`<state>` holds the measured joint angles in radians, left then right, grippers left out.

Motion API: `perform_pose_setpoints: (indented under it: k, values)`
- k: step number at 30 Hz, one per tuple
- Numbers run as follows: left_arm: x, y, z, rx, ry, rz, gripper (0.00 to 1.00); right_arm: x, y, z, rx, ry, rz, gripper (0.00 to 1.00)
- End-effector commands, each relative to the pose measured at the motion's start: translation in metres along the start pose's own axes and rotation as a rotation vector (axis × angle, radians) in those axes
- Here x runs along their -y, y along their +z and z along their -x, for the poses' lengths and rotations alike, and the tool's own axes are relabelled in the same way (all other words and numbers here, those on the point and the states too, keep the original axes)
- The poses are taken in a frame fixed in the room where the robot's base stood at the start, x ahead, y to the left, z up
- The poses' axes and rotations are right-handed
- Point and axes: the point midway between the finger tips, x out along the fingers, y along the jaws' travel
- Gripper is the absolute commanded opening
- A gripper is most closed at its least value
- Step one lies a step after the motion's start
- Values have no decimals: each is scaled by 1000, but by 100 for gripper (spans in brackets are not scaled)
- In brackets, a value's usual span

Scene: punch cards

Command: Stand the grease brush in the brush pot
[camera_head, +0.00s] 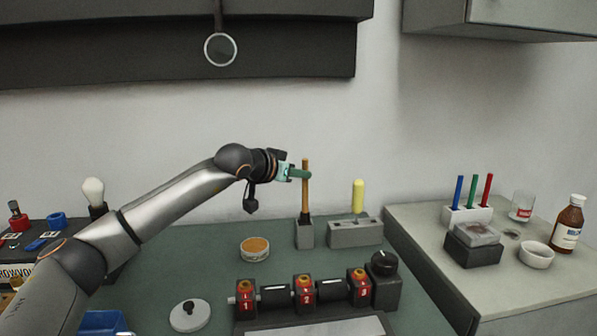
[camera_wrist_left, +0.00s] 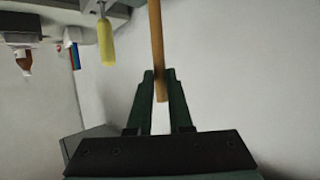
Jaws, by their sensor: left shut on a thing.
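The grease brush (camera_head: 305,200) has a slim wooden handle and is upright. Its lower end is at the top of the grey square brush pot (camera_head: 304,235), and the bristles are hidden. I cannot tell how deep the brush sits in the pot. My left gripper (camera_head: 306,174) comes in from the left and is shut on the handle near its top. In the left wrist view the green fingers (camera_wrist_left: 155,82) close around the wooden handle (camera_wrist_left: 156,40). My right gripper is not in view.
A grey block (camera_head: 355,234) with a yellow-handled tool (camera_head: 358,196) stands just right of the pot. A round tin (camera_head: 255,249) is in front on the left. Numbered red blocks on a roller (camera_head: 304,291) lie nearer. The side counter (camera_head: 430,235) holds pens, a jar and a bottle.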

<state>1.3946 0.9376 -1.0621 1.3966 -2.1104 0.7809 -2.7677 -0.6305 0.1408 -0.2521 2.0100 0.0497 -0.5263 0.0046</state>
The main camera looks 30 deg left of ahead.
Motion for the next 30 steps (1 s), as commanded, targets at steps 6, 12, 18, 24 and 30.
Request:
perform_pose_setpoints:
  k: [6,12,18,24,30]
  values:
    - [0,20,-8,1,0,0,0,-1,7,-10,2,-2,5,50]
    - [0,30,-12,1,0,0,0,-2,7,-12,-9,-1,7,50]
    - [0,34,-14,0,0,-1,0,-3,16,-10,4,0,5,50]
    - [0,35,-14,0,0,-1,0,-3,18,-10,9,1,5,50]
    - [0,35,-14,0,0,0,27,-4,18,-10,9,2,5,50]
